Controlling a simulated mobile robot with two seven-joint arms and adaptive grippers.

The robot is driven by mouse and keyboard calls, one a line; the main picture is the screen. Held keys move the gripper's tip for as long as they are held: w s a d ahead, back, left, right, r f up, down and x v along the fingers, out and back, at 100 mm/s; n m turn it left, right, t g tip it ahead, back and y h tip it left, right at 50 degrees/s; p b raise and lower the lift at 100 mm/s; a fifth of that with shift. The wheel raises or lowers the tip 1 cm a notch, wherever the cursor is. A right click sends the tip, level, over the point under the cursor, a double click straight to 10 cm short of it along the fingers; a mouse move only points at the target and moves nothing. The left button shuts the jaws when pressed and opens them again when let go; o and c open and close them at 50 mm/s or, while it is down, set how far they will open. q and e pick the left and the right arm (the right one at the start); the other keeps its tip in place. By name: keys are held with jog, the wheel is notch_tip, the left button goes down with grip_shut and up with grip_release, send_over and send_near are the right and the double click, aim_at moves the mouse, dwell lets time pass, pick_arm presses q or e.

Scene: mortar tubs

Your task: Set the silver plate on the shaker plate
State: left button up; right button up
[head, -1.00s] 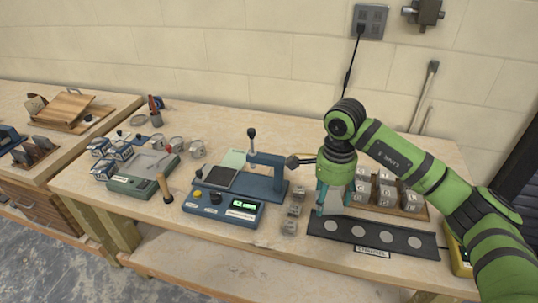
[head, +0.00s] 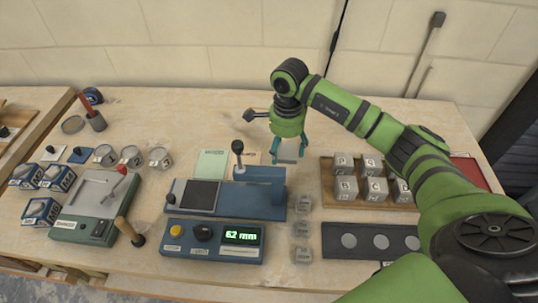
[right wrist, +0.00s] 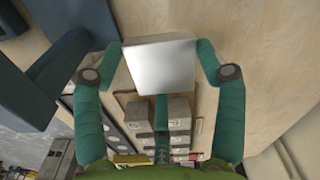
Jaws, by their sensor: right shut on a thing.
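In the head view my right gripper (head: 289,150) is shut on the plate, of which a small grey piece (head: 287,155) shows. It is held above the back of the bench, right of the blue device. A grey-green machine at the left, with a lever and a label too small to read surely, has a pale top plate (head: 90,190) that looks like the shaker plate. It is well left of my right gripper. My left gripper is not in view.
A blue device (head: 212,240) with a 62 mm display and an upright arm (head: 262,173) stands between. Lettered cubes (head: 346,188) sit on a wooden board at right, behind a black strip (head: 335,240).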

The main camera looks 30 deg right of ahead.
aim_at(285, 152)
jog(key=shift+s+f+p, duration=0.25)
jog(key=shift+f+p, duration=0.05)
jog(key=shift+f, duration=0.85)
jog(key=shift+w+f, duration=0.1)
jog(key=shift+f, duration=0.25)
notch_tip(285, 152, down, 3)
jog(key=shift+w+f+p, duration=0.1)
jog(key=shift+p, duration=0.45)
jog(key=shift+f, duration=0.25)
jog(key=shift+f+b, duration=0.25)
jog(key=shift+b, duration=0.05)
jog(key=o, duration=1.7)
jog(key=shift+r, duration=0.1)
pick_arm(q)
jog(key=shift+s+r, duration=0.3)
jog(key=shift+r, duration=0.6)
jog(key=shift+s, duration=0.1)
